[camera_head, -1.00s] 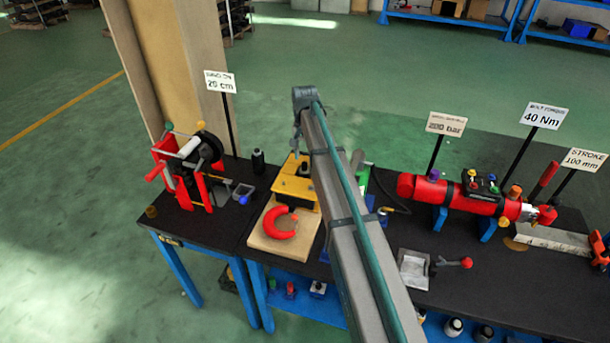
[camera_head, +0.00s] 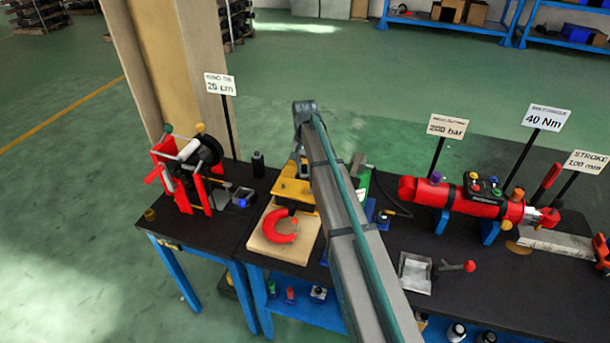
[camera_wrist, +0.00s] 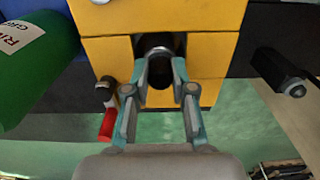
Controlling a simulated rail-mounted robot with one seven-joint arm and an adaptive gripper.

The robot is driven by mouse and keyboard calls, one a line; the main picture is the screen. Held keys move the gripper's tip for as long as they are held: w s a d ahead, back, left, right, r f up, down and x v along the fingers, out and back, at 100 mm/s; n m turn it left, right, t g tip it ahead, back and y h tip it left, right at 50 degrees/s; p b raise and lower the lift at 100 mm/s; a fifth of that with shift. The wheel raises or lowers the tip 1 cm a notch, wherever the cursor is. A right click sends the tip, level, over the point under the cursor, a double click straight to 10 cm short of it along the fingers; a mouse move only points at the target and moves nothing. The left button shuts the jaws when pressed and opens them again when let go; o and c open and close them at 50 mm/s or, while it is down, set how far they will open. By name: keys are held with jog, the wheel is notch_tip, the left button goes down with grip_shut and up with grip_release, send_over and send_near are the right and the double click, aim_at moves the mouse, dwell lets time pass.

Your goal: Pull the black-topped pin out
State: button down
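The yellow block (camera_head: 292,190) stands on a light wooden board, partly hidden behind my arm in the head view. In the wrist view the yellow block (camera_wrist: 210,45) has a dark recess. A dark round piece with a bright metal rim (camera_wrist: 159,51) sits in it and seems to be the pin; its full shape is hidden. My gripper (camera_wrist: 160,72) points at the recess, its teal fingers apart, one on each side of this piece. Firm contact does not show. In the head view my gripper (camera_head: 297,167) is low over the yellow block.
A red curved shackle (camera_head: 281,226) lies on the board in front. A green cylinder (camera_wrist: 35,60) is close on the left in the wrist view, and a black bottle-like object (camera_wrist: 278,72) on the right. A red winch stand (camera_head: 190,175) and a red hydraulic cylinder (camera_head: 465,200) stand farther off.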

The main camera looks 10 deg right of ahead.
jog(key=shift+r, duration=0.25)
jog(key=shift+r+p, duration=2.45)
jog(key=shift+r, duration=1.95)
